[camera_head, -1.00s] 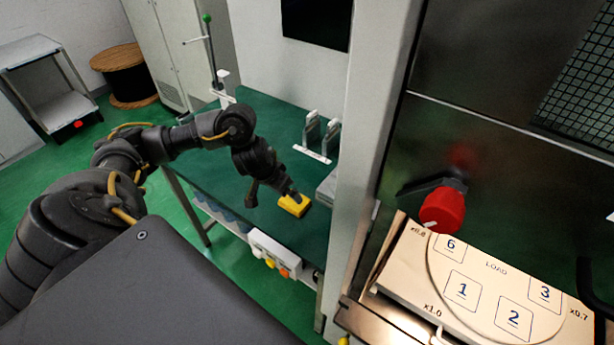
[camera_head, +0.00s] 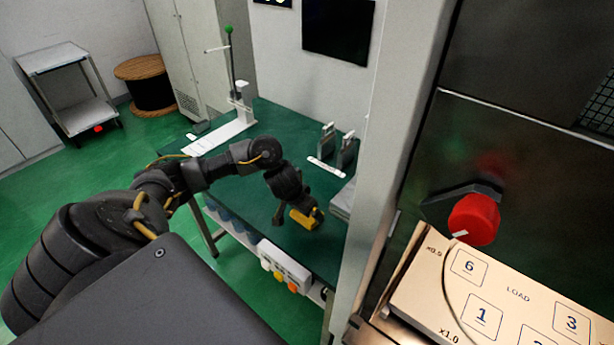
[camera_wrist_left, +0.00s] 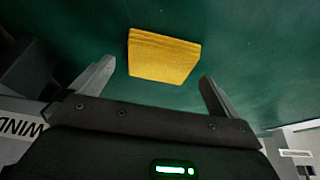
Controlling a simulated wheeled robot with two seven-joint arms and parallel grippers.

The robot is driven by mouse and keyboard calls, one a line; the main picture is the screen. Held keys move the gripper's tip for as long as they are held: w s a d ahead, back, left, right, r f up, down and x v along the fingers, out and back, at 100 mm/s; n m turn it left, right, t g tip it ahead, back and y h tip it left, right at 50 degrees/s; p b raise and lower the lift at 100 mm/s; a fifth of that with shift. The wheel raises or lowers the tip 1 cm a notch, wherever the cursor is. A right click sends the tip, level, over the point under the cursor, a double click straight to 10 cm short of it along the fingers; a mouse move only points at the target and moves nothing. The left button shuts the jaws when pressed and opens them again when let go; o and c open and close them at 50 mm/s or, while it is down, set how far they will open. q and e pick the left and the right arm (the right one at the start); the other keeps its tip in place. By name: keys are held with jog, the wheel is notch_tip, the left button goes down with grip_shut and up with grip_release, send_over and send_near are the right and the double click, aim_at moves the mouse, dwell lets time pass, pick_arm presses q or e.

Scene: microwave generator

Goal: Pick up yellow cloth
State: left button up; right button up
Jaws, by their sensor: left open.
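The yellow cloth (camera_head: 304,218) is a small folded block on the green table top (camera_head: 262,200). In the left wrist view the cloth (camera_wrist_left: 163,56) lies ahead of the fingers, near the middle between them, with its near edge close to the level of the fingertips. My left gripper (camera_wrist_left: 158,78) is open with nothing between its fingers. In the head view my left gripper (camera_head: 300,212) is over the cloth and covers part of it. I cannot tell whether a finger touches the cloth. My right gripper is not in view.
Grey upright brackets (camera_head: 337,146) stand behind the cloth, and a grey stack (camera_head: 342,200) lies to its right. A box with coloured buttons (camera_head: 284,268) is on the table's front edge. A machine with a red knob (camera_head: 474,220) fills the right side.

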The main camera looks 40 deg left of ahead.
pick_arm(q)
jog(key=x, duration=0.2)
jog(key=shift+w+f, duration=0.2)
jog(key=shift+f, duration=0.15)
jog(key=shift+r, duration=0.1)
jog(key=shift+c, duration=0.8)
jog(key=c, duration=0.7)
jog(key=shift+c, duration=0.2)
